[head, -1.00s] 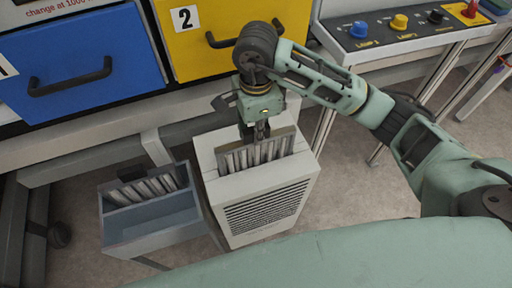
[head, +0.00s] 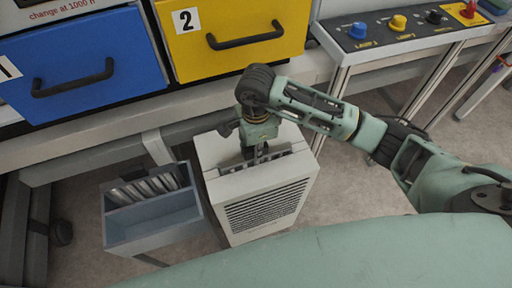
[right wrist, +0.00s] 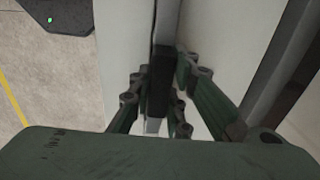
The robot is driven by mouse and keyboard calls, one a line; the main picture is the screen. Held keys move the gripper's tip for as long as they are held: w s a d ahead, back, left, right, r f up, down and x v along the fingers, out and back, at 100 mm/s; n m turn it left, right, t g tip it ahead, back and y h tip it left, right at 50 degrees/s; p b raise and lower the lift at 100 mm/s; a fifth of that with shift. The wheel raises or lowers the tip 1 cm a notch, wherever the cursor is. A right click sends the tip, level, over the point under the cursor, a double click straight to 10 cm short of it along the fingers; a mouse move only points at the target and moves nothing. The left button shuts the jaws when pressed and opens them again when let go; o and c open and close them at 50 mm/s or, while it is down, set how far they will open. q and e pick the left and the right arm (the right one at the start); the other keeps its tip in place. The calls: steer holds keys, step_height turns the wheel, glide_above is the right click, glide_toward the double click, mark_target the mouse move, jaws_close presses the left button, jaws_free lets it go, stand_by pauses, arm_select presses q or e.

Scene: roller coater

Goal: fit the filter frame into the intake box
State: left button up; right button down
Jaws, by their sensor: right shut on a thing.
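The intake box (head: 265,205) is a white cabinet with a dark louvred front, standing on the floor in the middle of the head view. The filter frame (head: 283,154) is down in the slot in its top, and only a narrow strip of it shows. My right gripper (head: 257,156) is over the slot, shut on the filter frame. In the right wrist view its fingers (right wrist: 160,98) close from both sides on the frame's dark grip (right wrist: 159,75). How deep the frame sits inside is hidden. My left gripper is not in view.
A blue-grey bin (head: 155,228) with pleated filters (head: 148,187) in its rear part stands left of the box. Blue (head: 85,65) and yellow (head: 235,35) drawers are behind. A button panel (head: 390,28) is at the back right. Floor right of the box is clear.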

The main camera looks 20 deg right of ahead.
steer(key=c, duration=1.6)
jaws_free()
steer(key=shift+c, duration=0.2)
step_height(320, 180, up, 11)
steer(key=shift+r+b, duration=0.2)
steer(key=shift+b, duration=0.6)
steer(key=shift+r, duration=0.4)
